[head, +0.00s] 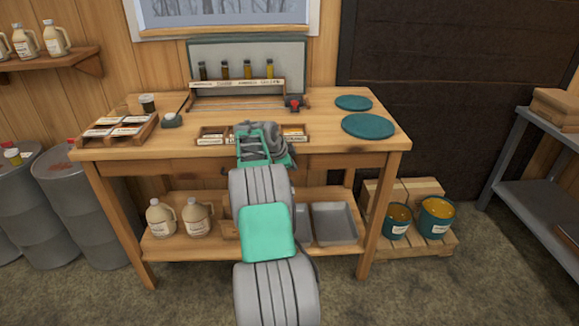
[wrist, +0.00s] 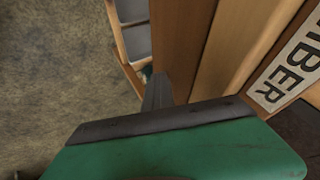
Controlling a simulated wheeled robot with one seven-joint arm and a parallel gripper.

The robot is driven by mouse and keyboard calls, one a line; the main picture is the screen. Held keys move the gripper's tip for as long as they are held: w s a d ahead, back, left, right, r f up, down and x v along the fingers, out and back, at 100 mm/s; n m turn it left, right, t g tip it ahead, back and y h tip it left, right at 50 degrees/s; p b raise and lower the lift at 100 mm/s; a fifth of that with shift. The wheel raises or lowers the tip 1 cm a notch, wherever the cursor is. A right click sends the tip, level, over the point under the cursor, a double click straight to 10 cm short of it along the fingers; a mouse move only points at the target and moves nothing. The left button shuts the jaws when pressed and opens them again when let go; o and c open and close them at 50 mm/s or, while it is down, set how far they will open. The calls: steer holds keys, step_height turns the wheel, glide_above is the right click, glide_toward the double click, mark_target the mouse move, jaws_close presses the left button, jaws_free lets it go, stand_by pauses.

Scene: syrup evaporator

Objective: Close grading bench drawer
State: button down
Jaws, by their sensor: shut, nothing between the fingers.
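The grading bench (head: 345,150) is a wooden table with a front panel under its top. My arm reaches over the middle of that panel in the head view and hides most of the drawer area, so I cannot tell how far the drawer stands out. My gripper (wrist: 157,92) is shut and empty, with its dark fingers beside a brown wooden front board (wrist: 182,45) in the wrist view. I cannot tell whether they touch it. In the head view the fingers are hidden behind the gripper's own body.
A label tray (head: 210,141) sits near the bench's front edge. Teal discs (head: 368,126) lie at the right. The lower shelf holds jugs (head: 197,218) and grey bins (head: 335,222). Teal buckets (head: 436,217) stand on a pallet to the right.

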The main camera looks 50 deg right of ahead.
steer(key=shift+d+r, duration=0.25)
steer(key=a+r+n+t+y+p, duration=0.1)
steer(key=a+r+n, duration=0.35)
steer(key=a, duration=0.75)
steer(key=s+a+r+n+t+y+p, duration=0.15)
steer(key=a+r+n, duration=0.35)
steer(key=a, duration=0.7)
steer(key=w+a+r+n+t+y+p, duration=0.15)
steer(key=a+r+n, duration=0.35)
steer(key=a, duration=0.7)
steer(key=s+a+n+y+p, duration=0.1)
steer(key=s+a+n+p, duration=0.1)
steer(key=s+a+n, duration=0.4)
steer(key=s+a+f+n+g+y+p, duration=0.1)
steer(key=s+a+n, duration=0.5)
steer(key=a, duration=1)
steer(key=s+y+p, duration=0.1)
steer(key=s+p, duration=0.1)
steer(key=s, duration=0.1)
steer(key=shift+s+f, duration=0.15)
steer(key=shift+f, duration=0.15)
